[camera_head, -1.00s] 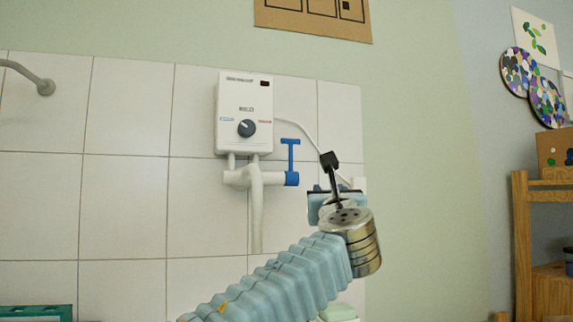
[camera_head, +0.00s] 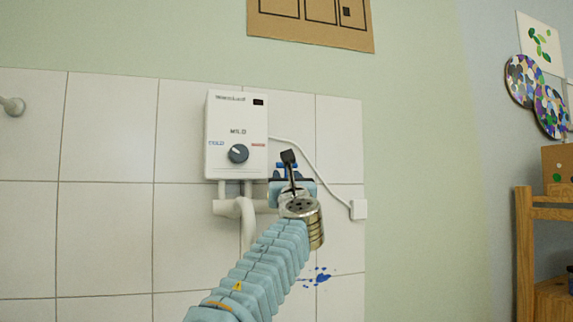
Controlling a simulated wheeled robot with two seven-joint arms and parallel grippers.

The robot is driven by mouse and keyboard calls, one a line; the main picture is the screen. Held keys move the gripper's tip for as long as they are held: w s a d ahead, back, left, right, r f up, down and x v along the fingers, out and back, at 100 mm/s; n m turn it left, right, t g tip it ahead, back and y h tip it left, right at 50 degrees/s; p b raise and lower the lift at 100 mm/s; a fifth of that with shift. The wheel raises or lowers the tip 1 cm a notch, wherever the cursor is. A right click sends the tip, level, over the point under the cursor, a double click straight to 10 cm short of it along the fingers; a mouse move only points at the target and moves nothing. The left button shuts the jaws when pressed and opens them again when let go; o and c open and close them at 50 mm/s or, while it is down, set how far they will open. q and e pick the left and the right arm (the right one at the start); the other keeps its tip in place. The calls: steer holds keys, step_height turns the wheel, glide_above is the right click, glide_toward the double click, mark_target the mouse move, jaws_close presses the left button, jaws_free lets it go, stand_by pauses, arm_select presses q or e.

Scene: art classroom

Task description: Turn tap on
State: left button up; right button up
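A white water heater (camera_head: 237,130) hangs on the tiled wall, with a dark round knob (camera_head: 238,153) on its front. White pipes with a tap body (camera_head: 226,207) and a downward spout (camera_head: 246,222) sit below it. The tap's blue handle (camera_head: 280,165) is mostly hidden behind my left gripper; only small blue bits show. My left gripper (camera_head: 287,172) overlaps the handle at the right end of the pipe. Whether it touches the handle, and whether its fingers are open or shut, I cannot tell. My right gripper is out of view.
A white cable runs from the heater to a wall box (camera_head: 359,209). Blue splashes (camera_head: 316,277) mark the tiles at lower right. A wooden shelf (camera_head: 524,250) stands at the far right. A grey fitting (camera_head: 12,106) sticks out at the left edge.

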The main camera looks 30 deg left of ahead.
arm_select(q)
steer(key=shift+w+a+r, duration=0.1)
steer(key=shift+w+a, duration=0.2)
steer(key=shift+w, duration=0.05)
steer(key=shift+c, duration=0.3)
jaws_close()
